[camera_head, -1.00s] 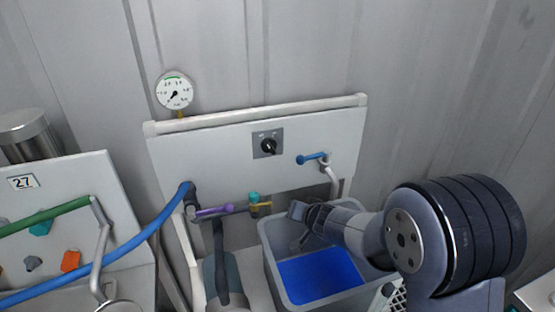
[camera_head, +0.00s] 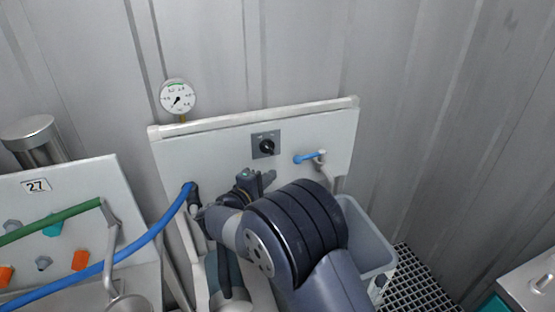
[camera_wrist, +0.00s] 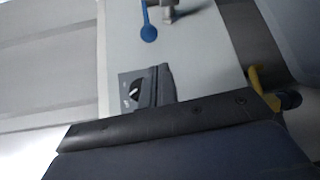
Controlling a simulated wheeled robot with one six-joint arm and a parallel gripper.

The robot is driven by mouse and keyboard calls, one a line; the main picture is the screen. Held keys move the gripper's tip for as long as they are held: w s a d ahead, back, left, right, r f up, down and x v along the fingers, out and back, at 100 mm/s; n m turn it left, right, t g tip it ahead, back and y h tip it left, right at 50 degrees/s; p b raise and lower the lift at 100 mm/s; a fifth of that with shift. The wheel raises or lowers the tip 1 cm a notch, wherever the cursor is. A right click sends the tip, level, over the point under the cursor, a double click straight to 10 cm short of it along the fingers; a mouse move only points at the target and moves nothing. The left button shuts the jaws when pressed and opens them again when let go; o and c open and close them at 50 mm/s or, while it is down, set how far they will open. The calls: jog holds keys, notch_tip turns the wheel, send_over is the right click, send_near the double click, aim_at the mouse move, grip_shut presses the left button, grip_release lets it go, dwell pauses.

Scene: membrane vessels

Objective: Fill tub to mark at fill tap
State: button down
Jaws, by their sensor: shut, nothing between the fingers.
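The fill tap has a blue lever (camera_head: 307,158) and a grey spout (camera_head: 329,174) on the white panel, above the grey tub (camera_head: 367,231). The lever lies roughly level, pointing left. My arm covers the tub's left part, and the water and any mark inside are hidden now. My gripper (camera_head: 266,181) is shut and empty, in front of the panel below the black rotary knob (camera_head: 267,147), left of the tap. In the wrist view the blue lever (camera_wrist: 148,31) is at the top and my gripper (camera_wrist: 158,87) is beside the knob (camera_wrist: 134,91).
A pressure gauge (camera_head: 178,98) is on the wall at upper left. A blue hose (camera_head: 144,237) runs to the panel's left side. A board marked 27 (camera_head: 70,190) stands at left. A black grating (camera_head: 422,283) lies right of the tub; a bench corner is at far right.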

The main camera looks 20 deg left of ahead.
jog(key=x, duration=0.3)
jog(key=p+x, duration=0.1)
jog(key=x, duration=0.2)
jog(key=r+p+x, duration=0.1)
jog(key=x, duration=0.2)
jog(key=shift+w, duration=0.3)
jog(key=shift+s+d+n+t+y+b, duration=0.3)
jog(key=shift+n+y+b, duration=0.15)
jog(key=shift+b, duration=0.6)
jog(key=n+y+b, duration=0.4)
jog(key=y+b, duration=0.1)
jog(key=b, duration=1.2)
send_near(309, 156)
jog(key=w+f, duration=0.1)
jog(key=w+a, duration=0.1)
jog(key=shift+w+a+f, duration=0.1)
jog(key=shift+w+f, duration=0.3)
jog(key=shift+b, duration=0.3)
